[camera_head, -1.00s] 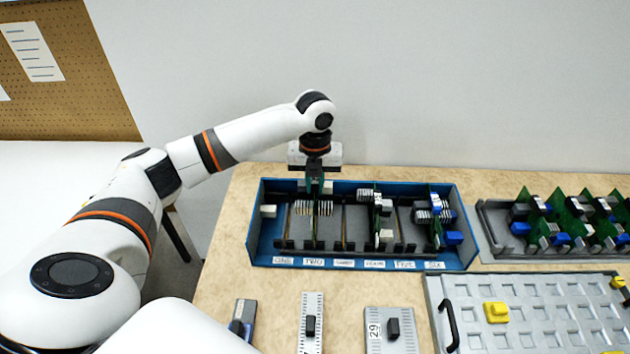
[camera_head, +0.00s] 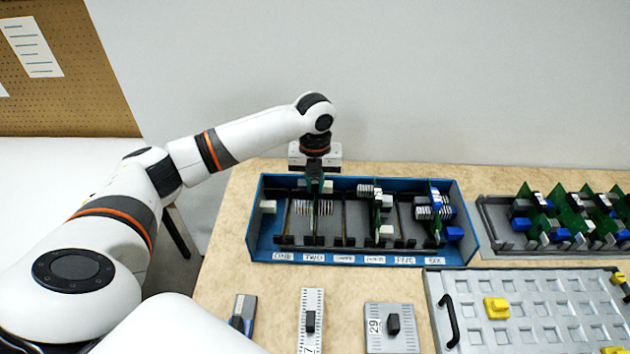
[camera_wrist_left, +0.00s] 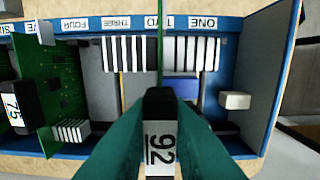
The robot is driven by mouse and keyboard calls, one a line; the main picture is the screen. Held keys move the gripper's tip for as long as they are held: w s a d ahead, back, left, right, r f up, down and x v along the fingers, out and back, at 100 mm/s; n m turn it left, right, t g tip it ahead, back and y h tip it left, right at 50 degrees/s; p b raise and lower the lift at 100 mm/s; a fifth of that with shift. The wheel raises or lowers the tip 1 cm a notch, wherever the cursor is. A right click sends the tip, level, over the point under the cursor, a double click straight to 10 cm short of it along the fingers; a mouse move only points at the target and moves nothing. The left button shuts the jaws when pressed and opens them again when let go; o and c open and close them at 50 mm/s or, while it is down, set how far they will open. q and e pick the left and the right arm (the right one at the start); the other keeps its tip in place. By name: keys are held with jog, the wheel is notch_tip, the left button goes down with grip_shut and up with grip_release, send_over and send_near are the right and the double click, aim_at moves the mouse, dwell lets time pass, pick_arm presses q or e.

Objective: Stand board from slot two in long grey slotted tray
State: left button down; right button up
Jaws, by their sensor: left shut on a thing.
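The blue slotted box (camera_head: 255,235) stands at the table's back, with slot labels along its front. My left gripper (camera_head: 315,188) reaches down into it from above at slot two. In the left wrist view its teal fingers (camera_wrist_left: 160,105) are shut on the board in slot two (camera_wrist_left: 160,62), at a black part with a "92" label. That board is green, seen edge-on, with white finned parts on both sides, and stands upright in the box. The long grey slotted tray (camera_head: 500,241) lies to the right and holds several upright green boards. My right gripper is out of view.
Other boards (camera_head: 436,205) stand in the box's right part. A grey panel with a black handle (camera_head: 449,307) and yellow pieces (camera_head: 496,308) lies in front of the tray. Small grey blocks (camera_head: 390,325) lie before the box. A wall rises behind the table.

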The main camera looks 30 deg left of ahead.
pick_arm(q)
jog(key=shift+f+b, duration=0.6)
jog(key=shift+f, duration=1.4)
dwell(0.8)
jog(key=c, duration=1.2)
grip_release()
jog(key=shift+o, duration=0.2)
jog(key=shift+r+p, duration=0.2)
jog(key=shift+p, duration=0.5)
jog(key=shift+r+p, duration=1.85)
jog(key=shift+p, duration=0.5)
